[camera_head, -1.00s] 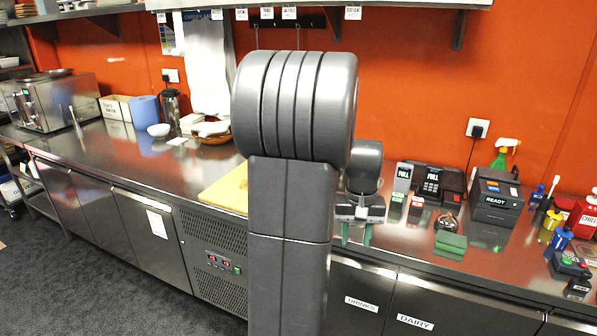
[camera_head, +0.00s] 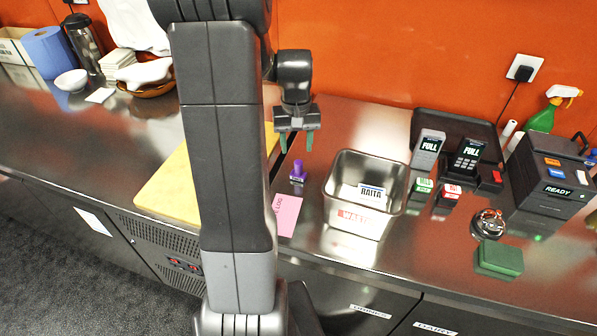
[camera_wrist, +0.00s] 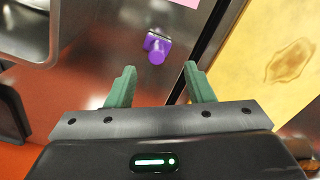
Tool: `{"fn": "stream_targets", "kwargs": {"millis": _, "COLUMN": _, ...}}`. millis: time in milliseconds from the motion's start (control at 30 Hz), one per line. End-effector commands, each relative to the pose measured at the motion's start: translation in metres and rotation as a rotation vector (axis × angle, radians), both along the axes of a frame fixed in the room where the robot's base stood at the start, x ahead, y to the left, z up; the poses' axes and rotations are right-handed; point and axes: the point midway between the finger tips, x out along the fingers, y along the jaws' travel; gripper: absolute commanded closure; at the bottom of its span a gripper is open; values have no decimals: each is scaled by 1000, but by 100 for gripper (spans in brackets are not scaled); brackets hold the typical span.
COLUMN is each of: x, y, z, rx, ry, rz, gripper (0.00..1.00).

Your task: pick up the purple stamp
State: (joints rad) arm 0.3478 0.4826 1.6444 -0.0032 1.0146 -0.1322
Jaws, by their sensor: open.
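In the wrist view my gripper (camera_wrist: 160,78) shows both green fingers apart, touching nothing.
The steel tub (camera_head: 366,185) stands right of the stamp. A pink note (camera_head: 286,215) lies in front of it. The yellow board (camera_head: 180,180) is to the left. Green and red stamps (camera_head: 424,186), a card terminal (camera_head: 466,155) and a green block (camera_head: 499,258) are farther right.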

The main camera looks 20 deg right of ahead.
Motion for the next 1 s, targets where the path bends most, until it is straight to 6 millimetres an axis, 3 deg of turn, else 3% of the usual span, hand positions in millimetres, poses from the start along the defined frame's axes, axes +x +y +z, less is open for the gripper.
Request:
{"fn": "stream_targets", "kwargs": {"millis": 100, "x": -1, "y": 0, "z": -19, "rx": 1, "ry": 3, "rz": 0, "gripper": 52}}
{"fn": "stream_targets", "kwargs": {"millis": 367, "x": 0, "y": -1, "z": -36, "rx": 0, "ry": 1, "rz": 0, "gripper": 52}}
{"fn": "stream_targets", "kwargs": {"millis": 700, "x": 4, "y": -7, "z": -75, "rx": 1, "ry": 3, "rz": 0, "gripper": 52}}
{"fn": "stream_targets", "kwargs": {"millis": 1000, "x": 4, "y": -8, "z": -84, "rx": 0, "ry": -1, "rz": 0, "gripper": 52}}
